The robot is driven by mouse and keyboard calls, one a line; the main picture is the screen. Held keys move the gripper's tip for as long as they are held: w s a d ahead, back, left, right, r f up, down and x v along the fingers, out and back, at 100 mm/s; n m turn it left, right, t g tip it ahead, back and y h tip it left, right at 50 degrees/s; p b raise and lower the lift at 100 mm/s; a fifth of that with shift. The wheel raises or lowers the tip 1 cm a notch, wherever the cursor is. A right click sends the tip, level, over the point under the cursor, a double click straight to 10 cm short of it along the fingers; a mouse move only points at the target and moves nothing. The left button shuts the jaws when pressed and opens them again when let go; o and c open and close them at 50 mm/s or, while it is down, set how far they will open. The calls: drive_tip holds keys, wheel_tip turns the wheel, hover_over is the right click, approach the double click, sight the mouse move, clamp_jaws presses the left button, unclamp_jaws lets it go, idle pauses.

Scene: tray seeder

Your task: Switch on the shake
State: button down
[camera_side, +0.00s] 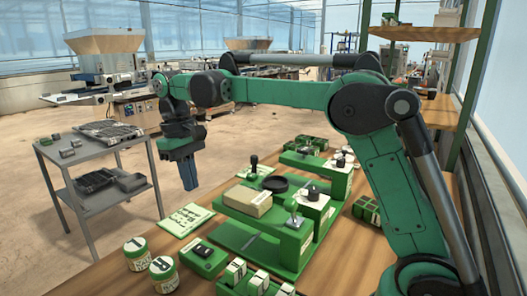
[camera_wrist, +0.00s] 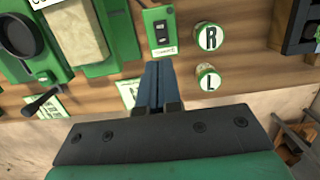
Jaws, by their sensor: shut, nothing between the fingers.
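My gripper (camera_side: 189,184) is shut and empty, its dark blue fingers pointing down above the table's far-left edge. In the wrist view its fingers (camera_wrist: 160,70) are together. The green seeder unit (camera_side: 262,236) stands right of it, with a metal toggle lever (camera_side: 294,220) and a black knob (camera_side: 314,190) on its blocks. A small green box with a black switch (camera_side: 204,256) lies in front of the unit; the box also shows just beyond my fingertips in the wrist view (camera_wrist: 160,30). I cannot read which control is marked for the shake. Nothing touches my gripper.
Two lidded jars (camera_side: 137,254) marked R and L (camera_wrist: 207,82) stand near the box. A black-handled lever (camera_side: 253,166) stands behind the unit. A printed card (camera_side: 184,220) lies on the table. A grey cart (camera_side: 98,165) stands at left.

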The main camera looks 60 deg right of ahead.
sight(207, 251)
drive_tip(key=shift+f, duration=0.1)
drive_tip(key=f, duration=0.4)
drive_tip(key=s+f, duration=0.1)
drive_tip(key=f, duration=0.4)
drive_tip(key=s+f, duration=0.1)
drive_tip(key=f, duration=0.3)
drive_tip(key=shift+f, duration=0.35)
